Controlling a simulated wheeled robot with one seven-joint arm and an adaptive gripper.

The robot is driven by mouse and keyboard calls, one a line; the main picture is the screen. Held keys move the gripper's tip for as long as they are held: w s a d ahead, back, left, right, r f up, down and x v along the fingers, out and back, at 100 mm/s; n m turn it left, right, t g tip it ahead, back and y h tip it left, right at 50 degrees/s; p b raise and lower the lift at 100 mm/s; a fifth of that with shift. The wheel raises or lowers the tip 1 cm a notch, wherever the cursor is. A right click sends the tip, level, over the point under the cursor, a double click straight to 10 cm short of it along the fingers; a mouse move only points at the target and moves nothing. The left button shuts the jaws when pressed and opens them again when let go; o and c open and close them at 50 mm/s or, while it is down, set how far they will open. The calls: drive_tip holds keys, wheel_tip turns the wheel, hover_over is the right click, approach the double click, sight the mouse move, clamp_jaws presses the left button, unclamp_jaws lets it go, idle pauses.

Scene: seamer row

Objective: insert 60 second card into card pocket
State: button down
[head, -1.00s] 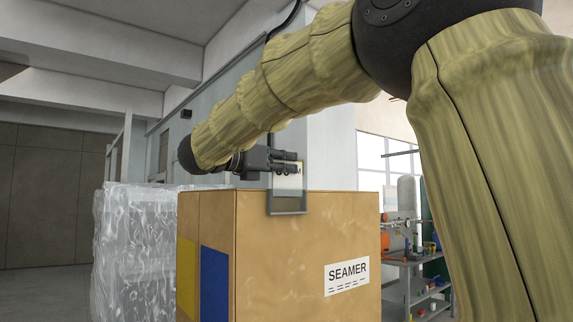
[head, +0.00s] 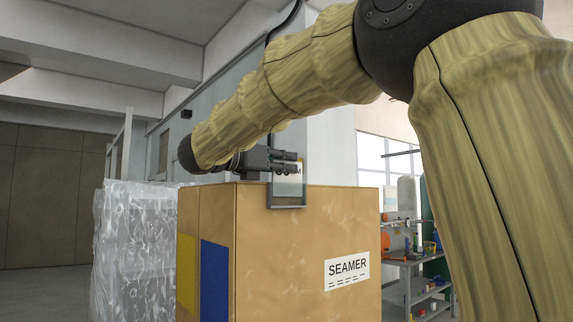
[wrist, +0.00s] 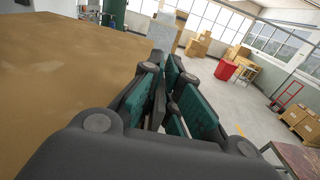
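The card pocket (head: 287,206) is a clear panel with a grey frame at the top edge of the brown seamer cabinet (head: 300,230). My gripper (head: 298,161) is level just above the cabinet top, its fingertips at the upper part of the pocket. I cannot tell whether the card's lower edge is inside the pocket.
A wrapped pallet load (head: 135,240) stands left of the cabinet. A shelf rack (head: 408,262) with small items is behind at right. In the wrist view, open floor (wrist: 225,95) lies right of the cabinet top (wrist: 60,75), with a red bin (wrist: 226,69) and cartons farther off.

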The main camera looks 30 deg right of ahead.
drive_tip(key=shift+f, duration=0.2)
drive_tip(key=c, duration=1.6)
unclamp_jaws()
drive_tip(key=shift+o, duration=0.2)
drive_tip(key=s+a, duration=0.1)
drive_tip(key=a, duration=1.1)
